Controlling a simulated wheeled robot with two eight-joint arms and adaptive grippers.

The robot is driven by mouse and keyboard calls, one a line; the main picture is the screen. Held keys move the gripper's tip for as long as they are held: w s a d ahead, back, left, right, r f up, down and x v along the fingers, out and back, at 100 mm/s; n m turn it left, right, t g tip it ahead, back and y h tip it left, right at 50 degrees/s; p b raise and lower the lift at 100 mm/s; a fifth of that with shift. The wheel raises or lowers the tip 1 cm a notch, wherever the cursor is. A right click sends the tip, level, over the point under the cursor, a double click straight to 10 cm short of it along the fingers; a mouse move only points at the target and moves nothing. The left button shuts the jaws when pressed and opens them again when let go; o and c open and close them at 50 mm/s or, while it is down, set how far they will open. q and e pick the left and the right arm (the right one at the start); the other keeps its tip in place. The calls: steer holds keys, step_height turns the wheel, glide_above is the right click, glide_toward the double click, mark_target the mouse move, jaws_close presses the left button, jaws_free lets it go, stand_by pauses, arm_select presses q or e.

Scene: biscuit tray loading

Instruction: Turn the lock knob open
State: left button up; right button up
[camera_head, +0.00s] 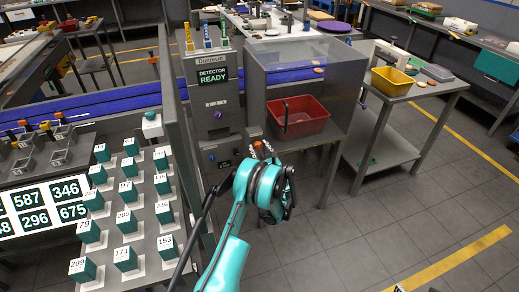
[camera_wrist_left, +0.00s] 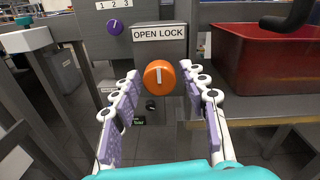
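The lock knob (camera_wrist_left: 159,77) is a round orange knob with a white upright line. It sits on a grey panel under an "OPEN LOCK" label (camera_wrist_left: 159,33). My left gripper (camera_wrist_left: 159,86) is open, with its purple-padded fingers on either side of the knob's outline and a gap on each side. I cannot tell how far the fingertips are from the panel. In the head view my left gripper (camera_head: 267,153) is in front of the lower part of the detector cabinet (camera_head: 212,100), mostly hidden by its own wrist. My right gripper is not in view.
A purple knob (camera_wrist_left: 115,27) sits up and left of the orange one, and a small black knob (camera_wrist_left: 151,105) below it. A red bin (camera_head: 299,114) stands close on the right. Numbered teal blocks (camera_head: 124,217) stand left of my arm.

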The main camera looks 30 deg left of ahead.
arm_select(q)
steer(key=c, duration=0.7)
steer(key=shift+n, duration=0.5)
steer(key=n, duration=0.2)
steer(key=shift+n, duration=0.4)
steer(key=n, duration=0.3)
steer(key=shift+n, duration=0.4)
steer(key=n, duration=0.5)
steer(key=shift+h, duration=0.3)
steer(key=n, duration=0.4)
steer(key=shift+s+n, duration=0.1)
steer(key=shift+n, duration=0.6)
